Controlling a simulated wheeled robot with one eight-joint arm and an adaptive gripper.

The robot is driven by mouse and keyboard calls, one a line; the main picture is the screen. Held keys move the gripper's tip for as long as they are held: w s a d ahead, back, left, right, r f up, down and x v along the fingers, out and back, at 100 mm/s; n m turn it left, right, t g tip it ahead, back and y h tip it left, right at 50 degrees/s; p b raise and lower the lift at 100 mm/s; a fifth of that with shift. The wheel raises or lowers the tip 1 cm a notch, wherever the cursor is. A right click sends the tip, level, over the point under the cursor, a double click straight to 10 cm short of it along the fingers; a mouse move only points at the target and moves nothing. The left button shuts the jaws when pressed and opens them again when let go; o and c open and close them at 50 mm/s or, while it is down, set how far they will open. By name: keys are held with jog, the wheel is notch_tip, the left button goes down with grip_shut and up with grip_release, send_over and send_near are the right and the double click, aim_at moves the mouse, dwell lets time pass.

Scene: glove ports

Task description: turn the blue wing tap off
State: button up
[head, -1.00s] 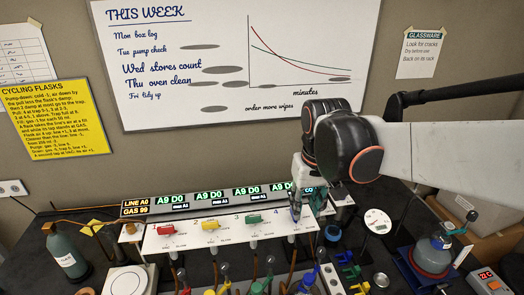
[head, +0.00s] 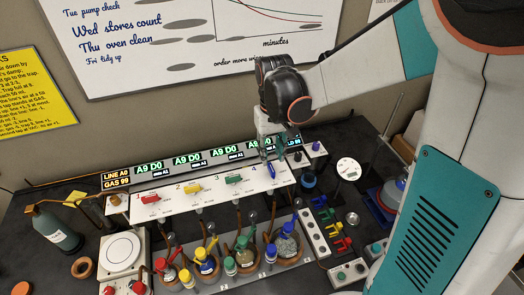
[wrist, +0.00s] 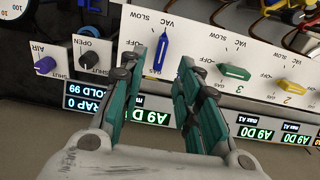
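The blue wing tap (head: 271,171) is at place 4, the right end of the white panel (head: 215,192) in the head view. In the wrist view the blue tap (wrist: 162,51) stands lengthwise up and down the picture, one end toward the VAC label. The green tap beside it lies crosswise, toward its OFF label. My gripper (head: 273,153) is over the panel's right end. In the wrist view my gripper (wrist: 158,66) is open, with one teal finger on each side of the blue tap in the picture. Gaps show between tap and fingers, and contact is not visible.
Green (head: 233,180), yellow (head: 193,188) and red (head: 151,198) taps line the panel to the left. Lit displays (head: 187,161) run behind it. Flasks with coloured caps (head: 244,253) stand in front. Purple (wrist: 45,65) and black (wrist: 87,60) knobs sit close beside the gripper.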

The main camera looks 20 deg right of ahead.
aim_at(271, 167)
notch_tip(271, 167, down, 6)
jog(key=shift+s+r, duration=0.1)
dwell(0.4)
grip_shut()
